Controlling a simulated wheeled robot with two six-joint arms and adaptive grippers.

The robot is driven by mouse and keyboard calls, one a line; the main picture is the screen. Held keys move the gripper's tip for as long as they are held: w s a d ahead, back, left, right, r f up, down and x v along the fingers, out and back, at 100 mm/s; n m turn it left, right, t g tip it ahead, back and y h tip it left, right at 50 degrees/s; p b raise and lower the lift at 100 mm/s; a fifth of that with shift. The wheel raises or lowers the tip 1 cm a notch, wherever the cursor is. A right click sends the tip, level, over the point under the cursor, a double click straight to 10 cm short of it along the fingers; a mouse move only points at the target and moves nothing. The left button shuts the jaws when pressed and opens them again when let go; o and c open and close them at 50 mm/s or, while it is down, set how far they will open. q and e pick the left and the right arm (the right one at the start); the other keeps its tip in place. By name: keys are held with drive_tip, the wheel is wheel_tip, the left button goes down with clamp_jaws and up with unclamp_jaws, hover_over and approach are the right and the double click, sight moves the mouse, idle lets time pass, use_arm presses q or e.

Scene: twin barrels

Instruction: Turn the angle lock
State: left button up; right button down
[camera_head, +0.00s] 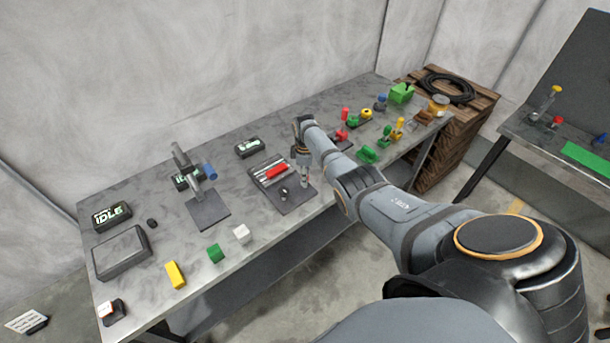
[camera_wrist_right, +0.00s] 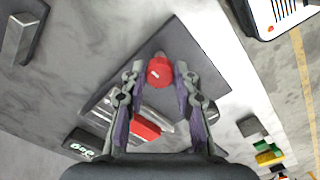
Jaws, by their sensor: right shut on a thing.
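A dark plate (camera_head: 297,202) on the metal bench carries silver rails and a red block (camera_head: 275,172). In the right wrist view the plate (camera_wrist_right: 190,45) bears a round red knob (camera_wrist_right: 159,72), and the red block (camera_wrist_right: 146,128) lies nearer my wrist. My right gripper (camera_head: 305,181) points down at the plate's right part. In the wrist view its fingertips (camera_wrist_right: 159,75) close on the red knob from both sides. The gripper hides the knob in the head view. I cannot tell which part is the angle lock. My left gripper is not in view.
A small display box (camera_head: 249,148) stands behind the plate. A stand with a blue knob (camera_head: 209,171) is to the left. A white cube (camera_head: 241,234) and a green cube (camera_head: 215,253) lie near the front edge. Coloured handles, including a green one (camera_head: 367,154), stand to the right.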

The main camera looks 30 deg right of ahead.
idle(0.4)
drive_tip(key=c, duration=1)
unclamp_jaws()
drive_tip(key=shift+r, duration=0.3)
wheel_tip(320, 180, up, 11)
drive_tip(key=shift+r, duration=0.2)
